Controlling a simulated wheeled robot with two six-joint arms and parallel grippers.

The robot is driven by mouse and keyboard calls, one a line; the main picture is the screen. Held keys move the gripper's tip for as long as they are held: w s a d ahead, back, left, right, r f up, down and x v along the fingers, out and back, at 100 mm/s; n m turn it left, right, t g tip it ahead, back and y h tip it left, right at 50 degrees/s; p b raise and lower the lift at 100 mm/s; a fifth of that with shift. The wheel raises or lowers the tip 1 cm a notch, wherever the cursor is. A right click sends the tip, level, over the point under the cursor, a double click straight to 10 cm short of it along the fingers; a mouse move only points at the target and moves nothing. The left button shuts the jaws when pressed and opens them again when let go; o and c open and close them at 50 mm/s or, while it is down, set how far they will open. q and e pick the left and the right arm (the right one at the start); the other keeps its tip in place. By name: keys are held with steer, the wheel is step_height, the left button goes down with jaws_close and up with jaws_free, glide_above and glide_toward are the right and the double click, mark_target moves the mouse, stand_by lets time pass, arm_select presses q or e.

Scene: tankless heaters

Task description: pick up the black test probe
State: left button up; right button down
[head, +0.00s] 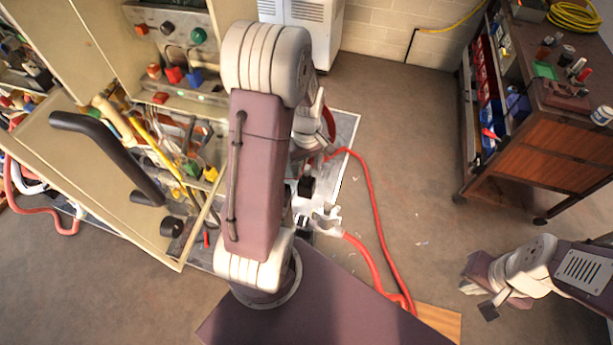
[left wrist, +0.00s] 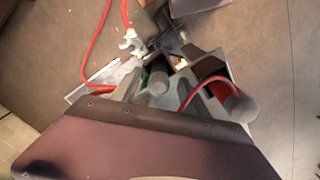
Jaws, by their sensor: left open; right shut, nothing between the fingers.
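I cannot clearly make out the black test probe in either view. Small dark pieces beside a white fitting (head: 328,218) are partly hidden by my left arm, and I cannot tell probe from fingertip there. The white fitting also shows in the left wrist view (left wrist: 131,42). My left gripper (head: 304,204) is open, low over the pale panel and close to the fitting, mostly hidden behind its own arm in the head view. My right gripper (head: 479,299) is shut and empty, over bare floor at the lower right.
A red hose (head: 366,190) runs from the panel across the floor. An open beige cabinet (head: 75,150) with several tools stands at the left. A wooden wheeled cart (head: 560,150) stands at the upper right.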

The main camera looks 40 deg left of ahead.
arm_select(q)
steer(key=shift+f, duration=0.55)
steer(key=shift+w+a+f, duration=0.1)
steer(key=shift+w+f, duration=0.05)
steer(key=shift+f, duration=0.05)
jaws_close()
